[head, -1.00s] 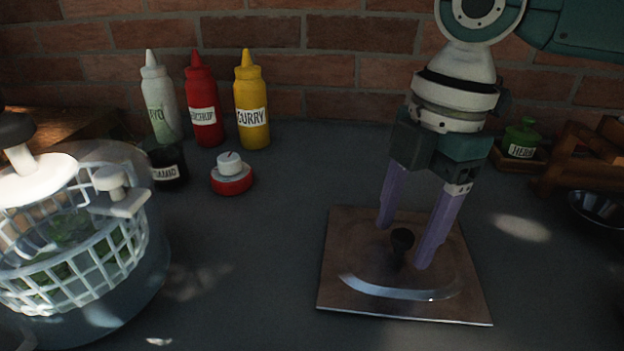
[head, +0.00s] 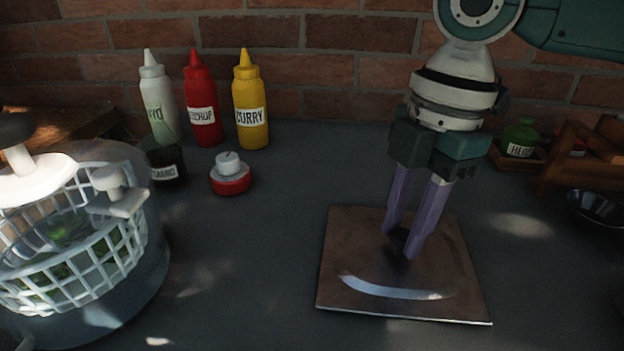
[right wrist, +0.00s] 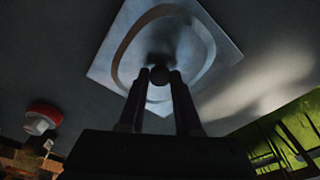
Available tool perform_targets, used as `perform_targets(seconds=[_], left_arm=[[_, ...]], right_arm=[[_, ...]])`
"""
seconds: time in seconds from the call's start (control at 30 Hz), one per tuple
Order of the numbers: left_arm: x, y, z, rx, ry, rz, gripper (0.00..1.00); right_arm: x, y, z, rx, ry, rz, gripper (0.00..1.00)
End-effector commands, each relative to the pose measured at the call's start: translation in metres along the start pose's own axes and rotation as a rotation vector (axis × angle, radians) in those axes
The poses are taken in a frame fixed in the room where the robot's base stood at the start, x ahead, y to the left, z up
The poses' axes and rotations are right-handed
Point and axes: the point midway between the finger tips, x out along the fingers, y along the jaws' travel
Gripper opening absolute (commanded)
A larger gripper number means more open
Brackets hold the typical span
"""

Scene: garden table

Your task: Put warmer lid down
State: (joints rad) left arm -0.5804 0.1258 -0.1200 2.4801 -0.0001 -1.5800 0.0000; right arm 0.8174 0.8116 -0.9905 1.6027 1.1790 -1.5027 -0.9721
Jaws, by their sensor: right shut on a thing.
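The warmer lid (head: 345,262) is a square brownish metal plate with a raised middle and a dark knob (head: 399,243). It lies flat on the grey tabletop at the centre right of the head view. My right gripper (head: 404,240) comes down from above and is shut on the knob. In the right wrist view the lid (right wrist: 128,48) shows as a pale square, with the knob (right wrist: 160,75) between the fingertips. Whether the lid's underside fully touches the table is hard to tell. My left gripper is not in view.
A glass salad spinner (head: 120,265) with a white basket stands at the left. White, red (head: 203,110) and yellow (head: 250,112) sauce bottles, a dark jar (head: 166,165) and a red-and-white timer (head: 231,175) stand behind. A dark bowl (head: 596,210) is at the right. The table between spinner and lid is clear.

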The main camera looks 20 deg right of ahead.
Motion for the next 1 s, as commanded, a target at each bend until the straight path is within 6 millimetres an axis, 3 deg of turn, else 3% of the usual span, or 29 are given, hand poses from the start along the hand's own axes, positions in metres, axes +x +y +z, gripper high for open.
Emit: perform_targets(seconds=[0.37,0.57,0.77,1.0], left_arm=[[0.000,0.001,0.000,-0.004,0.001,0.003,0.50],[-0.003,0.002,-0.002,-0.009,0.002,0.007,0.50],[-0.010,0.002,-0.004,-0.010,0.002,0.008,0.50],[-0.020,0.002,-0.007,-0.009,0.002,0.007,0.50]], right_arm=[[-0.001,0.001,0.000,0.000,0.001,0.002,0.00],[-0.015,0.001,-0.002,-0.001,0.001,0.005,0.00],[-0.056,0.002,-0.007,-0.002,0.001,0.008,0.00],[-0.130,0.002,-0.016,-0.002,0.002,0.008,0.00]])
